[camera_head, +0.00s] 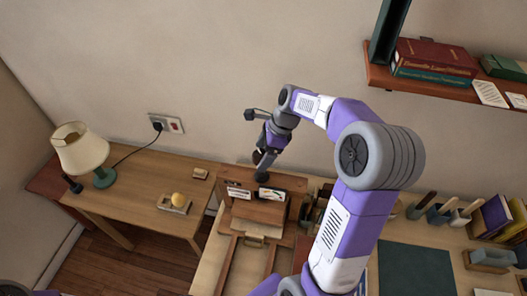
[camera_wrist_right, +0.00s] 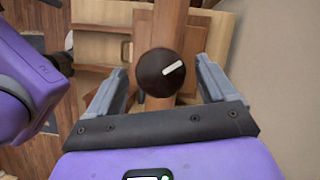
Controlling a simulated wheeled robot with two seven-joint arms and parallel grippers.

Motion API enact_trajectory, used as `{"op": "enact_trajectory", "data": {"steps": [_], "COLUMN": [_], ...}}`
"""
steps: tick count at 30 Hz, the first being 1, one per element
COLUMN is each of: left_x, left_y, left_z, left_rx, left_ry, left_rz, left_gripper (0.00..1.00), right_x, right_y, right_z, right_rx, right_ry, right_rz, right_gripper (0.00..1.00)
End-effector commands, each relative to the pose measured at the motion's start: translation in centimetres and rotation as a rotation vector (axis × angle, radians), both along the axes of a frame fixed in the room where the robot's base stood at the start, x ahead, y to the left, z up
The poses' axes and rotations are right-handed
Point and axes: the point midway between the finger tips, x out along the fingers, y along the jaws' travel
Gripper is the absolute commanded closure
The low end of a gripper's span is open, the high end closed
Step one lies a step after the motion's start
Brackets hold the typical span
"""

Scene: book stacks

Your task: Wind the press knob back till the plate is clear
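The press knob (camera_wrist_right: 167,72) is dark brown and round with a white mark, in the middle of the right wrist view. The mark points to the upper right. My right gripper (camera_wrist_right: 160,78) is open, with one finger on either side of the knob. I cannot tell whether either finger touches it. In the head view my right gripper (camera_head: 264,162) points down at the wooden press (camera_head: 292,184), which stands on the bench. The press plate (camera_head: 258,213) is partly visible below the crossbar; its clearance cannot be told. My left gripper is not in view.
A side table (camera_head: 150,187) on the left holds a lamp (camera_head: 82,150) and a small tray (camera_head: 174,203). A shelf (camera_head: 425,86) with books is at the upper right. A dark mat (camera_head: 415,270) and bookends lie right of the press.

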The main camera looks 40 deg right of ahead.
Motion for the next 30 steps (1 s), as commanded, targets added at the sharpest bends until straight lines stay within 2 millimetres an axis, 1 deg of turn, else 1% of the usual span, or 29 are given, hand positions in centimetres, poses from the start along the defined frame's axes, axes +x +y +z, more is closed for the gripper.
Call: {"op": "enact_trajectory", "data": {"steps": [1,2,10,11,20,26,30], "left_x": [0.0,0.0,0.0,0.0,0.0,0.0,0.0], "left_y": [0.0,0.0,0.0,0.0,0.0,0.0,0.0], "left_z": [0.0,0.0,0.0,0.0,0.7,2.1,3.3], "left_rx": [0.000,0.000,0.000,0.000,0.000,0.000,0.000], "left_ry": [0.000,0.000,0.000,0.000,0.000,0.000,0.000], "left_rz": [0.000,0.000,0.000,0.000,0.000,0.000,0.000], "left_gripper": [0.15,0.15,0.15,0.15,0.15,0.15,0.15], "right_x": [0.0,0.0,0.0,0.0,0.0,0.1,0.2], "right_y": [0.0,0.0,0.0,0.0,0.0,-0.1,-0.1], "right_z": [0.0,0.0,0.0,0.0,0.2,0.3,0.3], "right_rx": [0.000,0.000,0.000,0.000,0.000,0.000,0.000], "right_ry": [0.000,0.000,0.000,0.000,0.002,0.003,0.003], "right_rz": [0.000,0.000,0.000,0.001,0.046,0.162,0.281], "right_gripper": [0.23,0.27,0.69,0.70,0.70,0.70,0.70]}}
